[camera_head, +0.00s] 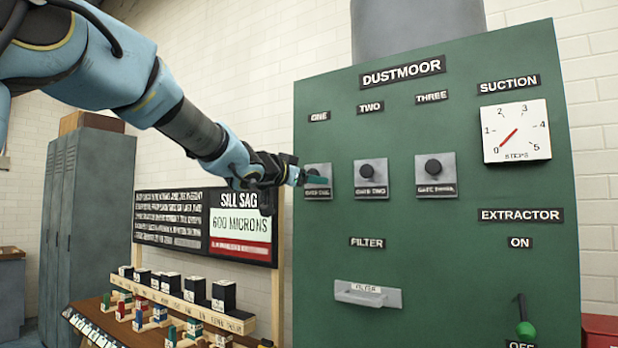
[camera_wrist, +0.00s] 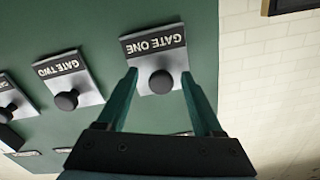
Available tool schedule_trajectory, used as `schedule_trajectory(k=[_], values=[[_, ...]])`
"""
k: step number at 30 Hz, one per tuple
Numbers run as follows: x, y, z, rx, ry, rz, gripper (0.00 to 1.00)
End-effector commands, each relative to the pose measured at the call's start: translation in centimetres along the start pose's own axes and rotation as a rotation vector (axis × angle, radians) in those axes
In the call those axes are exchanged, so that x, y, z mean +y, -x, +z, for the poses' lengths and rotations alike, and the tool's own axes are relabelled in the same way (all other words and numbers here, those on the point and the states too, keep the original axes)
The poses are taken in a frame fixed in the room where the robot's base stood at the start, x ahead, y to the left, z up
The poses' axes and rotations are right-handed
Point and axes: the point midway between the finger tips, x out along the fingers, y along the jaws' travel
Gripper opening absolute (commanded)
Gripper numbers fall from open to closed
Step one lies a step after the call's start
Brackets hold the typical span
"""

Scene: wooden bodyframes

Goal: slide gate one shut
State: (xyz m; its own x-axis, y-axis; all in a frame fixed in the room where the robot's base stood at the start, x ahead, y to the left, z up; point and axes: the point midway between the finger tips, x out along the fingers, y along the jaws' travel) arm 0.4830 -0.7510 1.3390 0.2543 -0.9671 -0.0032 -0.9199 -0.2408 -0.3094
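Gate one is a grey plate (camera_head: 317,190) with a dark round knob, at the left of the green DUSTMOOR panel (camera_head: 400,290) under the label ONE. In the wrist view the GATE ONE plate (camera_wrist: 155,48) appears upside down, with its black knob (camera_wrist: 161,83) showing. My gripper (camera_head: 301,176) is at the plate in the head view and partly covers it. In the wrist view its two green fingers are apart, one on each side of the knob, with gaps showing, so it is open. Whether the fingertips touch the plate I cannot tell.
Gate two (camera_head: 371,179) and gate three (camera_head: 436,175) sit to the right on the panel. The suction dial (camera_head: 516,131) points near 0. The extractor lever (camera_head: 524,329) hangs towards OFF. A filter drawer (camera_head: 367,293) is below. A SILL SAG board (camera_head: 238,225) stands left of the panel.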

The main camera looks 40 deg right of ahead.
Motion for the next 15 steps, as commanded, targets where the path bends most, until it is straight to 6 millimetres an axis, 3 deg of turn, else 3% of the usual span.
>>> schedule_trajectory(k=[8, 15], values=[[-0.1, 0.2, -0.1, 0.002, 0.0, -0.001, 0.68], [-0.1, 3.7, -0.1, 0.002, -0.002, -0.003, 0.68]])
